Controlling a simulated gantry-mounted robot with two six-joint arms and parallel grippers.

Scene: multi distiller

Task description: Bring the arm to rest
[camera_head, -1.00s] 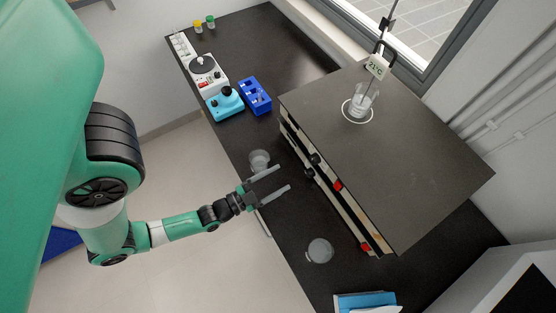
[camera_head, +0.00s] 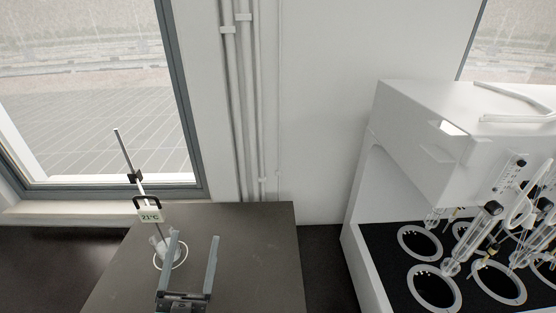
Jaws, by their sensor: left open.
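My left gripper (camera_head: 193,265) shows at the bottom of the head view, its two long grey fingers pointing up in the picture and spread apart. Nothing is between the fingers. It is over the dark heating plate (camera_head: 255,255), just right of a glass beaker (camera_head: 164,249) that stands inside a white ring mark on the plate. The left finger overlaps the beaker's right side in the picture; I cannot tell whether they touch. A thermometer with a 21°C display (camera_head: 149,215) hangs from a clamp at the beaker. The right gripper is not in view.
A white multi-position distiller (camera_head: 430,150) stands at the right, with several round heating wells (camera_head: 419,243) and glassware. A dark bench (camera_head: 322,262) runs between it and the plate. A window (camera_head: 90,95) and wall pipes (camera_head: 246,100) are behind.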

